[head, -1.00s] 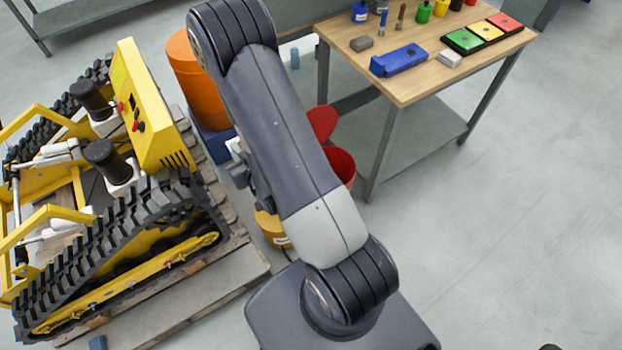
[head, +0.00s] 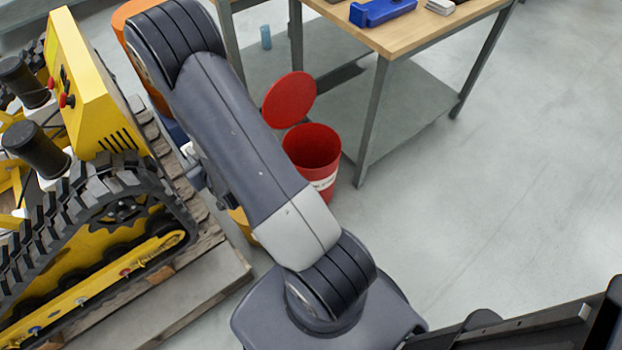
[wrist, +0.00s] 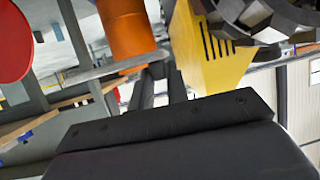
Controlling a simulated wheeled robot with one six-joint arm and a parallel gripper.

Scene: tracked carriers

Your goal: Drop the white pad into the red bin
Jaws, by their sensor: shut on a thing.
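The red bin (head: 324,184) stands on the floor left of the workbench, its mouth open and upward. Its round red lid (head: 289,99) is raised behind the mouth; a red disc, seemingly this lid, shows at the left edge of the wrist view (wrist: 12,40). My gripper (wrist: 160,78) shows its two dark fingers close together in the wrist view. It is shut on the white pad, which is barely visible between the fingers. The gripper is apart from the bin. A white block (head: 440,6) lies on the workbench.
The wooden workbench (head: 400,32), with a lower shelf, stands right of the bin and holds a blue tool (head: 382,12). A yellow tracked machine (head: 80,90) on a pallet stands left. An orange drum (head: 135,15) stands behind my arm. The floor at right is clear.

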